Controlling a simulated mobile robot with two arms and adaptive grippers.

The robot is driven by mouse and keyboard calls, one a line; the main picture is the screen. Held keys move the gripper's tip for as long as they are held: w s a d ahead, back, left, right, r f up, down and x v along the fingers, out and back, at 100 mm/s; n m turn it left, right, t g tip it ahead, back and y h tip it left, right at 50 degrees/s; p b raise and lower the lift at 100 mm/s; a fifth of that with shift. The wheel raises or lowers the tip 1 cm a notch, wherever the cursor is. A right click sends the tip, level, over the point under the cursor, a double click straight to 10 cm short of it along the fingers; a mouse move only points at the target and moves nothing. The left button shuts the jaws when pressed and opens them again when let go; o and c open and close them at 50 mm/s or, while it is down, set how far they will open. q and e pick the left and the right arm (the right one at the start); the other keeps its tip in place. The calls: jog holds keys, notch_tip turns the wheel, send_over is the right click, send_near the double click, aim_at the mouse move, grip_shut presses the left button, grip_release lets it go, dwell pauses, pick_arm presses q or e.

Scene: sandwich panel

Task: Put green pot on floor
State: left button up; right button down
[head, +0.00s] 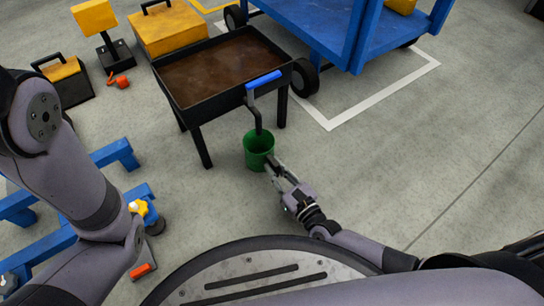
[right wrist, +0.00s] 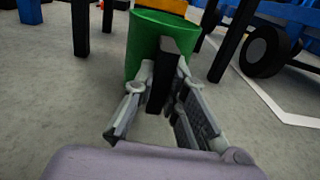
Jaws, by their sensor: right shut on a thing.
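The green pot (head: 257,158) is in front of the dark table, with its open top facing up. My right gripper (head: 274,169) is at the pot's near right side and is shut on it. In the right wrist view the green pot (right wrist: 150,45) fills the top middle, with my right gripper's fingers (right wrist: 160,80) against its near side. The grey concrete floor (head: 345,190) shows around the pot. I cannot tell whether the pot's base touches the floor. My left arm enters from the left, but its gripper is not visible.
A dark table with a brown top (head: 225,68) stands behind the pot. A blue-gripped dark handle (head: 264,79) reaches down toward the pot. A blue cart (head: 350,30) stands behind at right. Blue frame pieces (head: 112,155) lie left. Floor at right is clear.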

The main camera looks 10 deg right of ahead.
jog(key=shift+f, duration=0.5)
jog(key=shift+d+r, duration=0.1)
jog(key=shift+s, duration=0.1)
jog(key=c, duration=1.6)
grip_release()
jog(key=shift+s, duration=0.1)
jog(key=shift+c, duration=0.2)
